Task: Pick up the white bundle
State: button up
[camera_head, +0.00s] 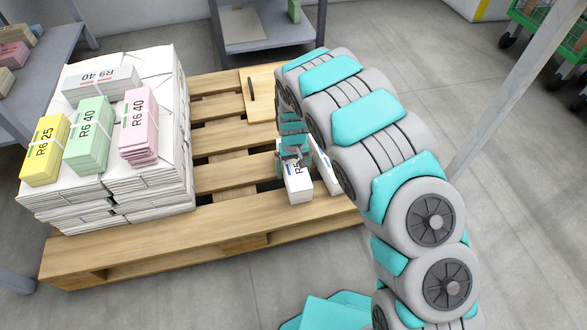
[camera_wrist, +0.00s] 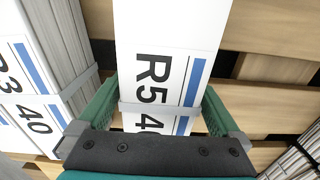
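A white bundle marked R5 4 (camera_wrist: 168,40), with a blue stripe and a pale strap, fills the middle of the wrist view. In the head view the white bundle (camera_head: 298,187) is over the right part of the pallet, partly hidden by my gripper. My gripper (camera_wrist: 160,100) has one green finger on each side of the bundle, close to its edges. Whether the fingers press on it is unclear. In the head view my gripper (camera_head: 292,155) is at the bundle's far end. Any gap between bundle and pallet is not clear.
The wooden pallet (camera_head: 230,190) carries a tall stack of white bundles (camera_head: 150,190) with yellow, green and pink bundles on top. Another white bundle (camera_head: 324,165) is close beside the gripped area. A bundle marked 40 (camera_wrist: 38,115) stands left in the wrist view. Shelves stand behind.

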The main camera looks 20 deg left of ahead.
grip_shut()
dwell(0.7)
